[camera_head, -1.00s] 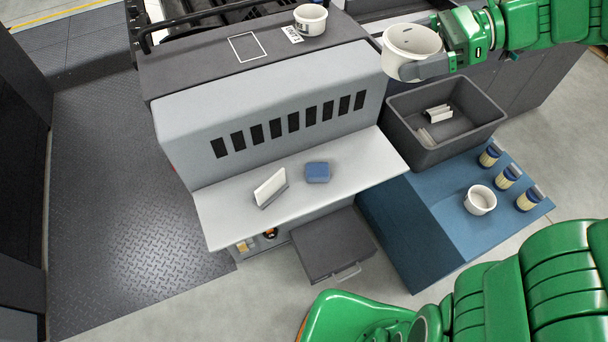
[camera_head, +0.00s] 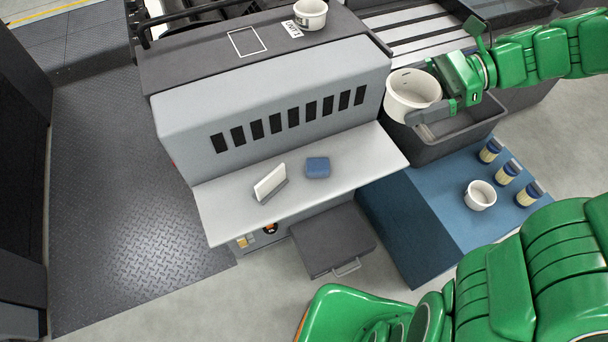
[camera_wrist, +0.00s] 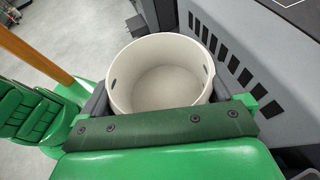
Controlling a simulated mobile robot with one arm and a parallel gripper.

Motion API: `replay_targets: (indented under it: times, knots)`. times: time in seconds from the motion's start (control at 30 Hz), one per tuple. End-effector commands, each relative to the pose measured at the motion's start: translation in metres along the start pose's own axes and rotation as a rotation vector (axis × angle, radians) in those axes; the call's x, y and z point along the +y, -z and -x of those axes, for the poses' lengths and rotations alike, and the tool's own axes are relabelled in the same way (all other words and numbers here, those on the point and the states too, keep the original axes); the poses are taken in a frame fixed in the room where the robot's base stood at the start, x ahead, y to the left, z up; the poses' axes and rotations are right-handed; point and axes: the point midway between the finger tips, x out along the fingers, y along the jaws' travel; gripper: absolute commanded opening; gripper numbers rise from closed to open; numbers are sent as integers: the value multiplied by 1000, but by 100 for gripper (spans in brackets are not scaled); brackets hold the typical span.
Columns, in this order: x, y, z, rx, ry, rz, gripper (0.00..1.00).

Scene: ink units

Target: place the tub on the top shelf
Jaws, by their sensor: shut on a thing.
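A white tub (camera_head: 408,97) is held in my gripper (camera_head: 428,112), in the air just right of the grey machine's upper housing. In the wrist view the tub (camera_wrist: 160,72) is upright and looks empty, with the gripper's fingers on either side of it. The top shelf is probably the dark top of the machine (camera_head: 190,65), which bears a white square outline (camera_head: 249,42), a small printed label (camera_head: 292,29) and another white tub (camera_head: 310,14). My gripper is apart from that surface.
A dark grey bin (camera_head: 440,148) stands below the held tub. A blue surface (camera_head: 440,215) bears a small white tub (camera_head: 480,195) and several jars (camera_head: 507,172). The light ledge (camera_head: 350,165) holds a blue block (camera_head: 317,167) and a white card in a holder (camera_head: 270,184).

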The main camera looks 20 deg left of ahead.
Motion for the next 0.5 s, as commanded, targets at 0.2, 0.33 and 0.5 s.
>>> replay_targets:
  times: [0.2,0.33,0.5]
  knots:
    - [-1,53,-22,-5,-1,-5,57]
    - [-2,87,-36,-4,-3,-5,57]
    - [-3,126,-52,-3,0,-4,57]
